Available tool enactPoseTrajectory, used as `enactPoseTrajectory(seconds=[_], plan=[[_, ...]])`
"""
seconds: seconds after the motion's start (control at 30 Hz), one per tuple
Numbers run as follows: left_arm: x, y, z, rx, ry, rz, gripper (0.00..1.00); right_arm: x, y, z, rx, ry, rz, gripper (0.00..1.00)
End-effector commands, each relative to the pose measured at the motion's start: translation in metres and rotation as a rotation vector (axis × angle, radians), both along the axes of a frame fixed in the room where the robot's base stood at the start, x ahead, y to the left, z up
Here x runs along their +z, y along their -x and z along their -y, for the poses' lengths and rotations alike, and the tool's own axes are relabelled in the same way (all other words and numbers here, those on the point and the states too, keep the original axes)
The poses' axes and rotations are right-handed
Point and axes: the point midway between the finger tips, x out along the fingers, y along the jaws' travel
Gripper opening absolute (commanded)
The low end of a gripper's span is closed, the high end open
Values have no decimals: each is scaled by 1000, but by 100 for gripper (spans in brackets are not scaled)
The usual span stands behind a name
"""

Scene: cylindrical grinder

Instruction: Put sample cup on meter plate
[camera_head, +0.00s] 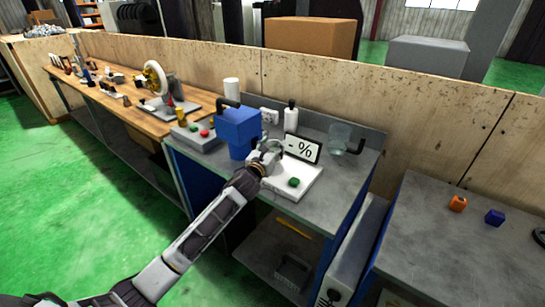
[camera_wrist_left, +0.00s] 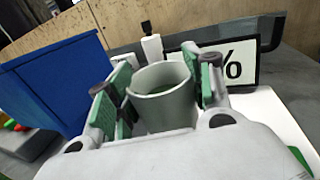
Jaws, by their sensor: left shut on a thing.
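The sample cup (camera_wrist_left: 160,98) is a pale grey-green open cup, seen from above its rim in the left wrist view. My left gripper (camera_wrist_left: 163,92) is shut on it, with green finger pads on either side. In the head view my left gripper (camera_head: 267,155) is at the left part of the white meter (camera_head: 308,188), beside the blue machine. The meter has a green button and a display (camera_head: 302,147) reading "- %". The gripper hides most of the cup there, and I cannot tell whether the cup touches the plate. My right gripper is not in view.
A blue machine (camera_head: 238,130) stands close on the left of the gripper. A white bottle (camera_head: 290,117) is behind the display and a clear jug (camera_head: 341,138) to its right. The grey bench (camera_head: 325,212) is bare in front of the meter.

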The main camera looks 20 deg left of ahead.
Motion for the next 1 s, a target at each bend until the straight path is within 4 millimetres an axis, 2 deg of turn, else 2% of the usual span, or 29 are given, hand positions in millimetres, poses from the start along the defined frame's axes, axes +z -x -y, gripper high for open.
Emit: enactPoseTrajectory(seconds=[0.23, 0.4, 0.7, 0.83, 1.0], plan=[[0, 0, 0, 0, 0, 0, 24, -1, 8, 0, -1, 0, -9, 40], [-11, 0, 0, 1, 2, -2, 24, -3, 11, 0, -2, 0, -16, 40], [-36, 0, 0, 1, 2, -2, 24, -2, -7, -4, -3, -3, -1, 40], [-38, 0, 0, 0, 0, 0, 24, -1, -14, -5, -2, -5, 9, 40], [-37, 0, 0, 0, 0, 0, 24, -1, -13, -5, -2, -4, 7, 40]])
